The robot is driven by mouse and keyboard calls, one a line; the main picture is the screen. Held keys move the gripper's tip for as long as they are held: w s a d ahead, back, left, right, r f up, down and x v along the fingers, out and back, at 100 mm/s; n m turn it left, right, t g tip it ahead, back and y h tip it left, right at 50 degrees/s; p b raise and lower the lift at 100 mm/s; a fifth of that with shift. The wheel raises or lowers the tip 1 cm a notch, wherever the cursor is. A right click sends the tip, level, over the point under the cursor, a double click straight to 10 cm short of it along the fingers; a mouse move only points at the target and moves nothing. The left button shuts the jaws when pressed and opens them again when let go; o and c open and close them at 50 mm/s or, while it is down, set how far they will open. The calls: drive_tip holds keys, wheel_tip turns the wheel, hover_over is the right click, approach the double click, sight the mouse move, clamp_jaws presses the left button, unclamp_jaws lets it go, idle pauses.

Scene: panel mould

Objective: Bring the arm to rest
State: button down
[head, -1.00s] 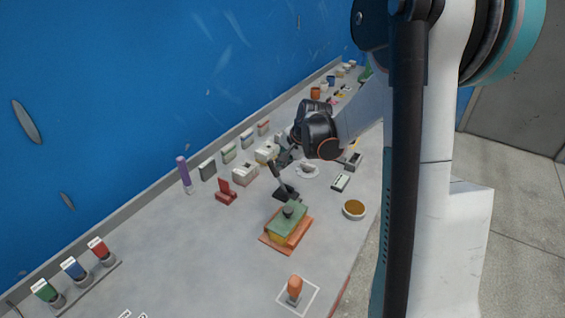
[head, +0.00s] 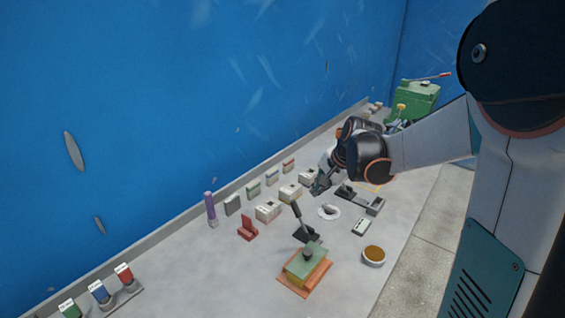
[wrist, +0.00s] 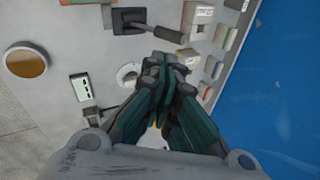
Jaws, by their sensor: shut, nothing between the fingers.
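My gripper (head: 318,186) hangs over the middle of the grey bench, above and beside the round white ring plate (head: 329,212). In the wrist view the gripper (wrist: 170,62) points down the bench with its fingers together and nothing between them. The arm reaches in from the right, bent at the wrist. Part of the ring plate (wrist: 128,75) shows left of the fingers. The gripper looks clear of the bench, but its exact height is hard to tell.
A black lever (head: 299,219), an orange-and-green block (head: 304,268), a brown-filled bowl (head: 374,256) and a small grey device (head: 361,227) stand near the gripper. White boxes (head: 268,210) and a purple bottle (head: 210,208) line the blue wall. A green machine (head: 415,100) is at the back.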

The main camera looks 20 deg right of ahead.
drive_tip(key=s+a+r+n+t, duration=0.1)
drive_tip(key=s+a+r+n, duration=0.3)
drive_tip(key=a+r, duration=0.6)
drive_tip(key=s+a+f+n+b, duration=0.2)
drive_tip(key=s+a+f+n, duration=0.1)
drive_tip(key=s, duration=0.6)
drive_tip(key=s+a+f+n+h+b, duration=0.1)
drive_tip(key=s+f+n, duration=0.4)
drive_tip(key=s, duration=0.5)
drive_tip(key=shift+s+a+n+t+b, duration=0.25)
drive_tip(key=shift+a+n+t+b, duration=0.15)
drive_tip(key=shift+a+n+b, duration=0.5)
drive_tip(key=shift+a, duration=0.15)
